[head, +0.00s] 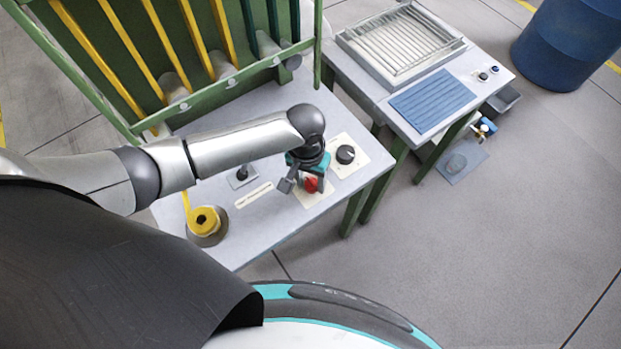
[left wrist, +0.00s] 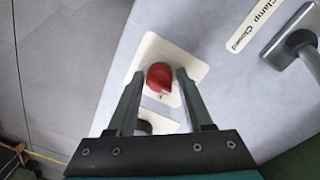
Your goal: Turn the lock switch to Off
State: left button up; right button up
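The red lock switch (head: 311,184) is a rotary knob on a cream plate on the grey machine table. It also shows in the left wrist view (left wrist: 159,78), with a small mark near its lower edge. My left gripper (head: 304,184) points down over the switch. In the left wrist view its two fingers (left wrist: 159,76) are apart, one on each side of the red knob, with a small gap on both sides. Contact cannot be made out. The plate's lettering is too small or hidden to read. My right gripper is not in view.
A black dial (head: 346,155) on its own plate sits close to the red switch. A second table (head: 400,75) stands behind right.

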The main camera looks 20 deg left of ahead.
pick_arm(q)
grip_shut()
dwell(0.3)
jog(key=shift+a+r+m+p, duration=0.1)
jog(key=shift+m+p, duration=0.85)
jog(key=shift+m, duration=0.05)
jog(key=m+p, duration=0.1)
jog(key=m, duration=0.1)
jog(key=shift+m+p, duration=0.3)
jog(key=shift+p, duration=0.05)
jog(key=m+p, duration=0.1)
jog(key=m, duration=0.2)
jog(key=shift+w+m, duration=0.1)
jog(key=shift+m, duration=0.2)
jog(key=shift+w+m+g+p, duration=0.1)
jog(key=shift+m+g+p, duration=0.35)
jog(key=shift+m, duration=1.45)
